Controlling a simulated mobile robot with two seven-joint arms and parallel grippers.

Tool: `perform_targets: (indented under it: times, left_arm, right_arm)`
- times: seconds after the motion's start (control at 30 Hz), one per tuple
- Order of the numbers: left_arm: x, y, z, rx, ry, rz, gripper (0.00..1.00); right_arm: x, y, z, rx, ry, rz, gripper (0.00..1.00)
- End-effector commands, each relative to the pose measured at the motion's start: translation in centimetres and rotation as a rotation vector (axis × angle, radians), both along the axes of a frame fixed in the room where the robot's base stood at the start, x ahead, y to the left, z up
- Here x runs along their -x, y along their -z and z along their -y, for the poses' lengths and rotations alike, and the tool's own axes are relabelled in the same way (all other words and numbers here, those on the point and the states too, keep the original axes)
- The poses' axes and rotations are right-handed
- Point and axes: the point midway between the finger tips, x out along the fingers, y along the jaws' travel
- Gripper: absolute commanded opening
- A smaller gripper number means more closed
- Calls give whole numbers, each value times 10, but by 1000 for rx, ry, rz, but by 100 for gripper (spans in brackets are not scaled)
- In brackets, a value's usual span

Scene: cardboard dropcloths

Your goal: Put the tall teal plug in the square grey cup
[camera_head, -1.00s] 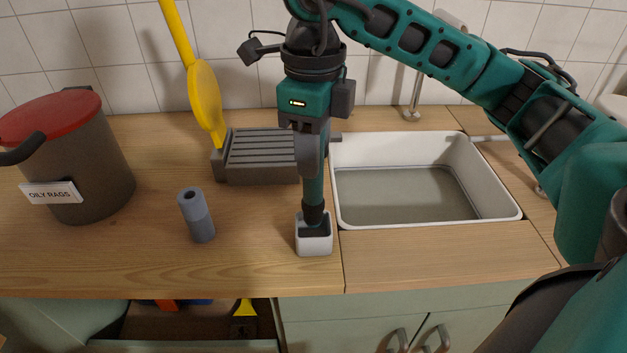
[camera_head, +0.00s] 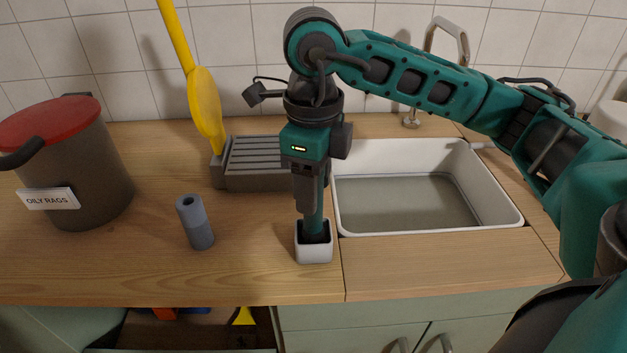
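The square grey cup (camera_head: 314,253), pale with a dark inside, stands upright on the wooden counter near its front edge. The tall teal plug (camera_head: 315,226) stands roughly upright with its lower end inside the cup; that end is hidden by the cup's walls. My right gripper (camera_head: 308,203) points down above the cup and is shut on the upper part of the plug. The near finger covers part of the plug, and the far finger is mostly hidden. My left gripper is out of view.
A blue-grey cylinder (camera_head: 195,223) stands left of the cup. A grey ribbed block (camera_head: 258,164) with a yellow brush (camera_head: 207,108) is behind. A dark bin with a red lid (camera_head: 48,122) stands far left. A white sink (camera_head: 428,228) lies right. An open drawer is below the counter.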

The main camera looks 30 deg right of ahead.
Motion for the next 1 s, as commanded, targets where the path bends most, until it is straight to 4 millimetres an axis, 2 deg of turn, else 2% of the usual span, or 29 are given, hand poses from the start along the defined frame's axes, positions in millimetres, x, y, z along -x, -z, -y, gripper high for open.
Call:
perform_targets:
  times: [0.1,0.3,0.47,0.8,1.0]
  left_arm:
    - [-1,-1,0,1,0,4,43]
    - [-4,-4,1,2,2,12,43]
    - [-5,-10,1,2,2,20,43]
    - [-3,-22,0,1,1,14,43]
    - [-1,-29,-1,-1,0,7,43]
  right_arm:
    - [0,0,0,0,0,0,59]
    - [0,-1,0,0,0,0,59]
    - [-1,-11,0,-2,0,2,59]
    - [-1,-85,0,1,0,4,59]
    - [-1,-112,0,1,1,2,59]
